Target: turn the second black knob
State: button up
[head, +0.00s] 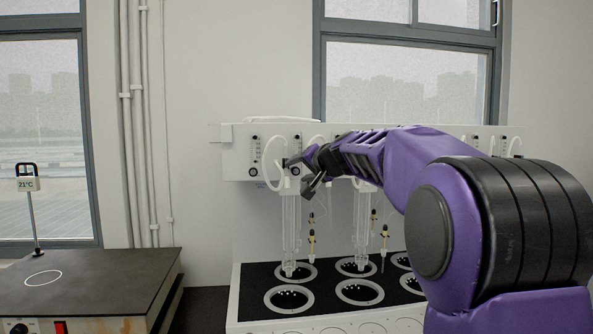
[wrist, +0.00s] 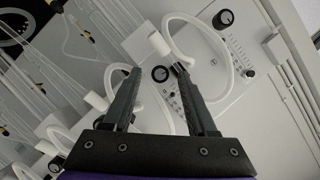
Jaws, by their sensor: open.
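A round black knob (wrist: 160,73) with a light face sits on the white panel. Another black knob (wrist: 223,19) is at the upper right, beyond my right finger. In the head view my gripper (head: 305,174) is at the panel's left part, by the second column of controls. It hides the knob there. The leftmost black knob (head: 254,172) shows to its left.
A looped white hose (wrist: 247,70) curves close around my right fingertip. Glass tubes (head: 291,230) hang below my gripper, above the black-topped base with round wells (head: 290,299).

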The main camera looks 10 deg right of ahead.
grip_shut()
dwell(0.3)
jog(key=shift+f+b, duration=0.15)
jog(key=shift+b, duration=0.45)
jog(key=shift+d+f+m+b, duration=0.1)
jog(key=shift+f+m+b, duration=0.1)
jog(key=shift+m+b, duration=0.6)
jog(key=m+b, duration=0.1)
jog(key=b, duration=0.1)
jog(key=m+t+y+b, duration=0.1)
jog(key=b, duration=0.2)
jog(key=shift+f+y, duration=0.2)
jog(key=shift+y, duration=0.1)
jog(key=shift+d+m+t+y+b, duration=0.1)
jog(key=shift+m+t+y+b, duration=0.35)
jog(key=shift+m+b, duration=0.75)
jog(key=shift+r+m+t, duration=0.15)
jog(key=shift+m+t, duration=0.5)
jog(key=shift+m, duration=0.95)
